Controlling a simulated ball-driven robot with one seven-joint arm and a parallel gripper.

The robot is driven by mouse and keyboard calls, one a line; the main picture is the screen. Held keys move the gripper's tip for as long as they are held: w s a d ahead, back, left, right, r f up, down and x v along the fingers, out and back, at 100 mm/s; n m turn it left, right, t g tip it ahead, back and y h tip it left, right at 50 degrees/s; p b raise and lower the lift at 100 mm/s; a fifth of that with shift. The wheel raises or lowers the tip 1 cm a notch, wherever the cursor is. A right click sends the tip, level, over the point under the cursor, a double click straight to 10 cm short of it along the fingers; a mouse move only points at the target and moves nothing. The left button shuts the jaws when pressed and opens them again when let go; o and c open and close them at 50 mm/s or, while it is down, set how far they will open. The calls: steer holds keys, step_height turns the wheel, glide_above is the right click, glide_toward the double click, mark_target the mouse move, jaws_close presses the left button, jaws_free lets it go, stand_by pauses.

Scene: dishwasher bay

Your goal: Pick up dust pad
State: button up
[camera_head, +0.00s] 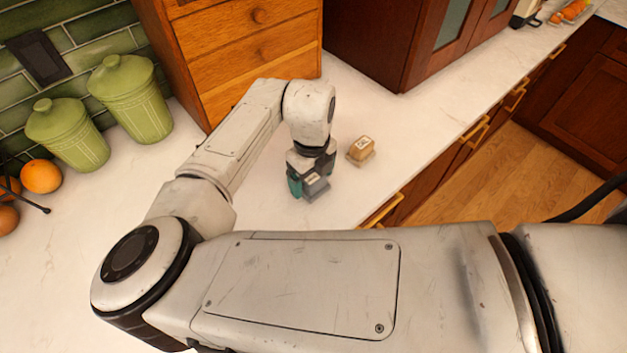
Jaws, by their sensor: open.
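A small tan block (361,149) with a pale label on top lies on the white countertop, near its front edge. It looks like the dust pad, but it is too small to be sure. My gripper (308,186) points down at the counter just left of and nearer than the block, apart from it. The gripper is open. Dark grey and teal parts show at its end; whether a separate object is among them I cannot tell. The space between the fingers is mostly hidden by the wrist.
A wooden drawer cabinet (245,45) stands behind my arm, with a dark wood cabinet (385,40) to its right. Green canisters (131,100) and oranges (41,176) are at the left. Bare countertop (265,205) surrounds the gripper; its edge drops off at the right.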

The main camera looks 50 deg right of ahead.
mark_target(311, 177)
steer(key=shift+c, duration=0.2)
steer(key=c, duration=1)
steer(key=shift+r, duration=0.1)
steer(key=shift+r+b, duration=0.35)
steer(key=shift+r, duration=0.05)
steer(key=shift+a+r+b, duration=0.2)
steer(key=shift+r+b, duration=0.35)
steer(key=shift+r, duration=0.65)
steer(key=s+a+r+b, duration=0.3)
steer(key=s+a+r, duration=0.2)
steer(key=a+r, duration=0.4)
steer(key=a, duration=0.3)
steer(key=shift+s+a+r, duration=0.2)
steer(key=shift+s+r, duration=0.15)
steer(key=shift+s, duration=0.05)
